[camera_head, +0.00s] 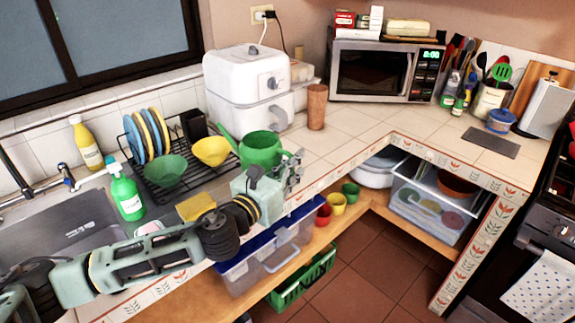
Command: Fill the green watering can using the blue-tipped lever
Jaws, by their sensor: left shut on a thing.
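The green watering can (259,149) stands upright at the counter's edge, right of the dish rack, its spout pointing left. My left arm reaches in from the lower left, and its gripper (291,169) is shut on the watering can at its right side. The fingers hide part of the can. A metal tap (67,181) with a small bluish tip (63,167) is at the far left by the sink (65,226). The lever's exact shape is too small to tell. My right gripper is not in view.
A dish rack (178,190) with plates, a green bowl (166,169) and a yellow bowl (211,151) lies between sink and can. A green spray bottle (126,192) stands by the sink. A white air fryer (247,90) is behind the can.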

